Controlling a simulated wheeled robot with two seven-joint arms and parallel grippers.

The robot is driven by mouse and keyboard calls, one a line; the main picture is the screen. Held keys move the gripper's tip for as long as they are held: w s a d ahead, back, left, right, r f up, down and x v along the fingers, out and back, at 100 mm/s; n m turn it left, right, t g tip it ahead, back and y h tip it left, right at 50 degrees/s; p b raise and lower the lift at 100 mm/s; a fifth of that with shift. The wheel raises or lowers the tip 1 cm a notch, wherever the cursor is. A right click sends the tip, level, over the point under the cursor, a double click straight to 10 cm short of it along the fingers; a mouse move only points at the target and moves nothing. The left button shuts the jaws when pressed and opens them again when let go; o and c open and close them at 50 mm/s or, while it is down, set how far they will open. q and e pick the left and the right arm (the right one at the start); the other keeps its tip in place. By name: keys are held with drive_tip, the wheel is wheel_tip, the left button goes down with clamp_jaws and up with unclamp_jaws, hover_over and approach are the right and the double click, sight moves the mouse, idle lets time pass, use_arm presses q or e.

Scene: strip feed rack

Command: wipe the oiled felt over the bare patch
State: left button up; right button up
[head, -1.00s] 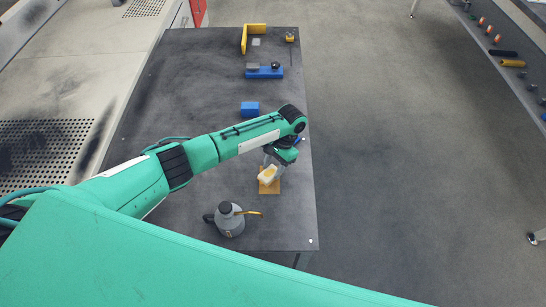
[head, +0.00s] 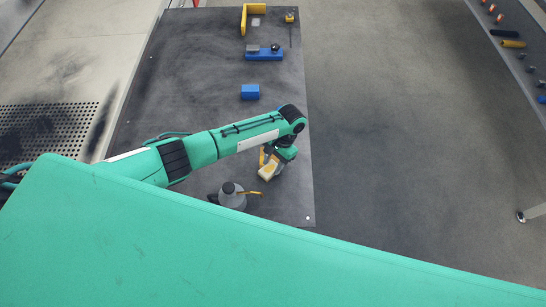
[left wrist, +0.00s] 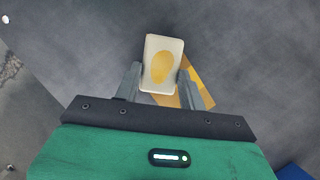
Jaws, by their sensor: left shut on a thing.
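A pale felt pad with a yellow oil spot (head: 266,172) is held in my left gripper (head: 271,164). In the left wrist view the felt (left wrist: 161,64) sits between the two grey fingers (left wrist: 160,86). An orange-yellow flat piece (left wrist: 203,70) lies partly behind the felt and the right finger. Its edge also shows in the head view (head: 262,157), beyond the felt. I cannot tell which part of it is the bare patch, nor whether the felt touches a surface. My right gripper is not in view.
A grey oil can with a yellow spout (head: 231,196) stands near the felt on the dark table (head: 190,60). A blue block (head: 250,91), a blue fixture (head: 264,54) and a yellow angle piece (head: 244,20) are farther back. The table's right edge is close.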

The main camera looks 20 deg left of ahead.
use_arm(q)
drive_tip(key=o, duration=0.7)
drive_tip(key=shift+r+p, duration=0.35)
drive_tip(key=shift+p, duration=0.25)
drive_tip(key=c, duration=0.7)
drive_tip(key=shift+w, duration=0.1)
